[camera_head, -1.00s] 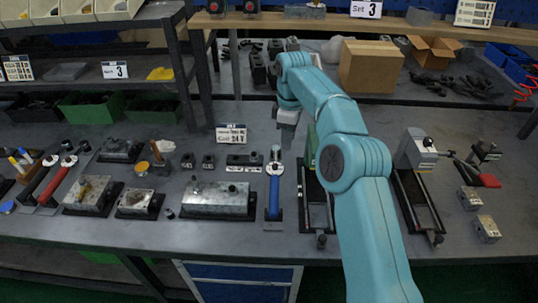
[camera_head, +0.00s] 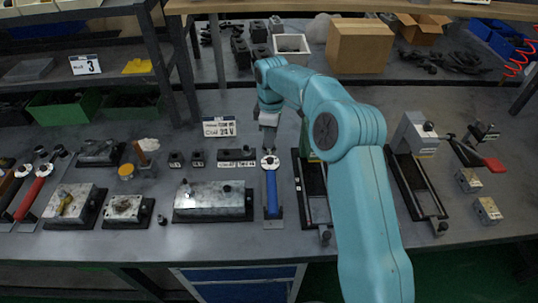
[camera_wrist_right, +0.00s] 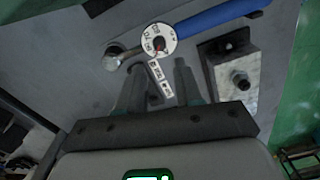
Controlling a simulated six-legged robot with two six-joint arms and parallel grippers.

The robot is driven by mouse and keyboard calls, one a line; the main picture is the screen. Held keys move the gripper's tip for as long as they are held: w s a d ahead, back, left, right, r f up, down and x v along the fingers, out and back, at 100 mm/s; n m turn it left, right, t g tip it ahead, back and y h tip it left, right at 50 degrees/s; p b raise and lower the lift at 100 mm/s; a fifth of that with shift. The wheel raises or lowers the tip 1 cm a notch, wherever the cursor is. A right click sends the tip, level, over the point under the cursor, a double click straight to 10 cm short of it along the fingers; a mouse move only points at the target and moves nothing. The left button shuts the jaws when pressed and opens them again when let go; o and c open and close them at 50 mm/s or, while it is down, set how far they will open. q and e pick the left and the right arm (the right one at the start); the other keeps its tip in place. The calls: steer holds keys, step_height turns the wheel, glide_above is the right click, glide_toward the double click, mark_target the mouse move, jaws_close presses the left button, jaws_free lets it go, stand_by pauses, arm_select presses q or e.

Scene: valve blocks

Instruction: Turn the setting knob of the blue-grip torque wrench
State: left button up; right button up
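The blue-grip torque wrench (camera_head: 271,192) lies on the grey bench, with its round white dial (camera_head: 270,161) at the far end. In the right wrist view the blue grip (camera_wrist_right: 215,16) runs to the upper right, and the white dial (camera_wrist_right: 159,40) has a dark, red-marked centre, which I take for the setting knob. My right gripper (camera_head: 268,143) is just behind the dial in the head view. In the wrist view its two fingers (camera_wrist_right: 157,76) stand apart with nothing between them, just short of the dial. Contact cannot be told. My left gripper is not in view.
A metal valve block (camera_head: 212,201) stands left of the wrench, close to it. A black tray-like fixture (camera_head: 312,190) stands close on the right. A "22 V" sign (camera_head: 219,127) stands behind.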

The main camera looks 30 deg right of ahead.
mark_target(270, 159)
step_height(270, 159, down, 7)
steer(key=shift+d+f+p, duration=0.1)
steer(key=shift+f+p, duration=0.1)
steer(key=shift+p, duration=0.2)
steer(key=shift+f, duration=0.5)
steer(key=shift+w+f, duration=0.1)
steer(key=shift+f, duration=0.2)
steer(key=shift+r, duration=0.1)
jaws_close()
